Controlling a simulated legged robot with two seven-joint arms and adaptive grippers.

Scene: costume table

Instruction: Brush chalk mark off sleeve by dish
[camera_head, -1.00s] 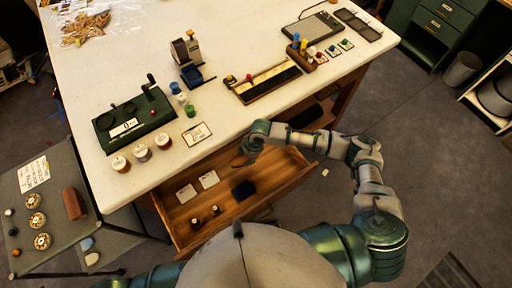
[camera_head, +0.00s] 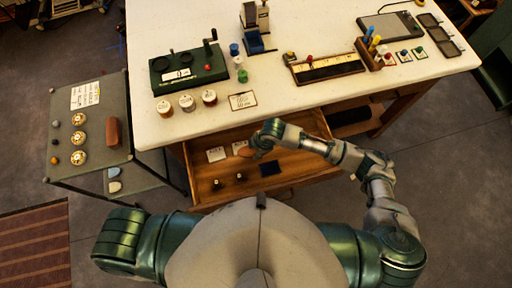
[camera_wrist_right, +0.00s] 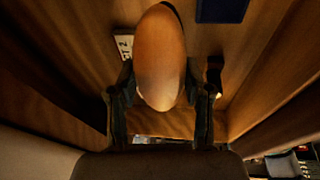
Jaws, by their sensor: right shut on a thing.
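A brown oval wooden thing, seemingly a brush (camera_head: 241,148), is over the open drawer. It fills the middle of the right wrist view (camera_wrist_right: 160,60), between the two fingers. My right gripper (camera_head: 258,148) is shut on it, inside or just above the drawer; the exact height is hard to tell. The brush's underside is hidden. My left gripper is out of view; only my left shoulder shows. I cannot pick out a sleeve, a chalk mark or a certain dish.
The open drawer (camera_head: 205,184) holds white cards (camera_head: 216,154), a dark blue pad (camera_head: 270,169) and small dark pieces. The white table (camera_head: 300,25) carries a green device (camera_head: 188,68), jars and a long tray (camera_head: 327,68). A grey side table (camera_head: 92,152) stands left with a reddish-brown block (camera_head: 112,132).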

